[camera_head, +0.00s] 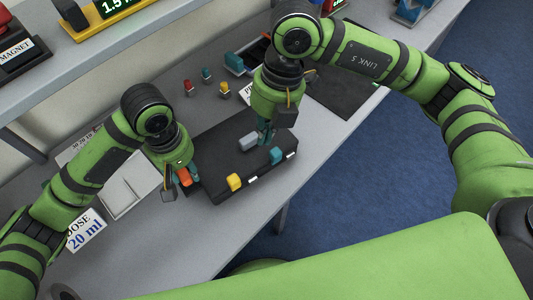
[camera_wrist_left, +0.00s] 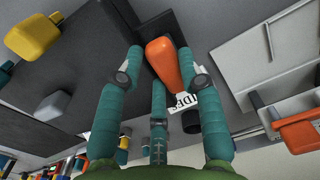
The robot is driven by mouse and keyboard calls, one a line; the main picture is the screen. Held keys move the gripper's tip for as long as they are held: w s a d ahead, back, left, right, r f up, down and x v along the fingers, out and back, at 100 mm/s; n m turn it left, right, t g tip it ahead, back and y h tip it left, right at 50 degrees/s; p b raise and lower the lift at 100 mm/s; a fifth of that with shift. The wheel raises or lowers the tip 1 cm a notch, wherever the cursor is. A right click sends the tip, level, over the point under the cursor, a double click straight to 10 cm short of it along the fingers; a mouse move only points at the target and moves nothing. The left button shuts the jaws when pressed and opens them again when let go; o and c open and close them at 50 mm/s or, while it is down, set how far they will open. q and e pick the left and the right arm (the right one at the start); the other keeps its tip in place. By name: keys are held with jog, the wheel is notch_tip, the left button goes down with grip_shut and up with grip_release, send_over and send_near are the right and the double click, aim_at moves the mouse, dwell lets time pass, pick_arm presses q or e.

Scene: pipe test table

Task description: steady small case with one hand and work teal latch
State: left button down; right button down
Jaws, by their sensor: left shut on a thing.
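The small dark case (camera_head: 215,155) lies on the grey table. The teal latch (camera_head: 277,155) is on its front edge at the right, with a yellow latch (camera_head: 234,182) to its left. A grey block-like knob (camera_head: 249,142) is on the lid. My left gripper (camera_head: 183,180) is shut on an orange handle (camera_wrist_left: 162,60) at the case's left end. My right gripper (camera_head: 265,136) points down over the case, beside the grey knob and just behind the teal latch. Its fingertips look close together, but I cannot tell whether it is open or shut.
Several small coloured pieces, such as a red one (camera_head: 189,88) and a yellow one (camera_head: 225,89), stand behind the case. A white tray (camera_head: 128,190) lies at the left, with a dose sign (camera_head: 86,231) in front. A dark mat (camera_head: 345,92) lies at the right.

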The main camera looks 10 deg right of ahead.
aim_at(275, 157)
jog(key=a+f+m, duration=0.1)
jog(key=f+m, duration=0.1)
jog(key=f, duration=0.1)
jog(key=s+a+f+m, duration=0.1)
jog(key=f+m, duration=0.1)
jog(key=f, duration=0.1)
jog(key=a+f+m+y, duration=0.1)
jog(key=f+m, duration=0.2)
jog(key=shift+s+a+f, duration=0.2)
jog(key=shift+s+f, duration=0.05)
jog(key=shift+s, duration=0.1)
jog(key=d, duration=0.1)
jog(key=w+d, duration=0.1)
jog(key=d, duration=0.1)
jog(key=shift+w+d, duration=0.3)
jog(key=shift+d, duration=0.1)
jog(key=shift+w+d, duration=0.3)
jog(key=shift+d, duration=0.35)
jog(key=shift+w+d, duration=0.25)
jog(key=shift+d, duration=0.4)
jog(key=shift+w+d, duration=0.3)
jog(key=shift+d, duration=0.35)
pick_arm(q)
jog(key=shift+a, duration=0.1)
pick_arm(e)
jog(key=shift+a, duration=0.1)
